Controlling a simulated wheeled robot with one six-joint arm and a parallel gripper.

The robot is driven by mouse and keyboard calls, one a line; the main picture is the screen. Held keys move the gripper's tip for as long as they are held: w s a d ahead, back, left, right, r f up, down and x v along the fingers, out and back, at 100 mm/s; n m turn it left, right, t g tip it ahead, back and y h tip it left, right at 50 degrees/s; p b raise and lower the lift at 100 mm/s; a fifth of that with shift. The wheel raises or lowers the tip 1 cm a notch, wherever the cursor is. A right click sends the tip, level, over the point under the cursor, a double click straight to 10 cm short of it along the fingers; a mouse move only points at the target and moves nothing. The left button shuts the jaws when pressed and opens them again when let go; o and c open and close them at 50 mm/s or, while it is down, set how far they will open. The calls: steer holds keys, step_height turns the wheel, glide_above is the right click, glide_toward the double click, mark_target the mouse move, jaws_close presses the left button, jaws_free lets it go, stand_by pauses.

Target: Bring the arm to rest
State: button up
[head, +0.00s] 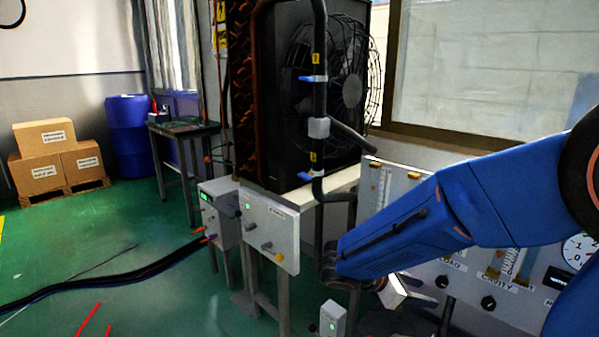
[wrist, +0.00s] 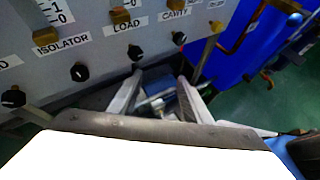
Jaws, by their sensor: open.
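My gripper (wrist: 158,88) shows in the wrist view with its two pale fingers apart and nothing between them. It is beside the lower edge of a grey panel (wrist: 100,62) with black knobs and labels reading ISOLATOR, LOAD and CAVITY. In the head view my blue arm reaches in from the right, across the front of the same panel (head: 462,268). I cannot tell whether the gripper touches the panel.
A black fan unit (head: 285,100) with a vertical dark pipe (head: 320,100) stands behind the arm. White control boxes (head: 272,235) are left of the gripper, and a small grey box (head: 332,318) is below. Black cables (head: 110,282) cross the green floor, which is otherwise fairly open at left.

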steer(key=s+d+r+m+g+y, duration=0.1)
steer(key=s+d+m+y, duration=0.15)
steer(key=s+m, duration=0.3)
steer(key=s+d+m+g+y, duration=0.1)
steer(key=s+m+y, duration=0.25)
steer(key=s, duration=0.35)
steer(key=s+a+r+m+t+y, duration=0.4)
steer(key=s+m+y, duration=0.1)
steer(key=m, duration=0.5)
steer(key=shift+s+a+m+y, duration=0.25)
steer(key=shift+s+m+y, duration=0.05)
steer(key=shift+s, duration=0.55)
stand_by(4.7)
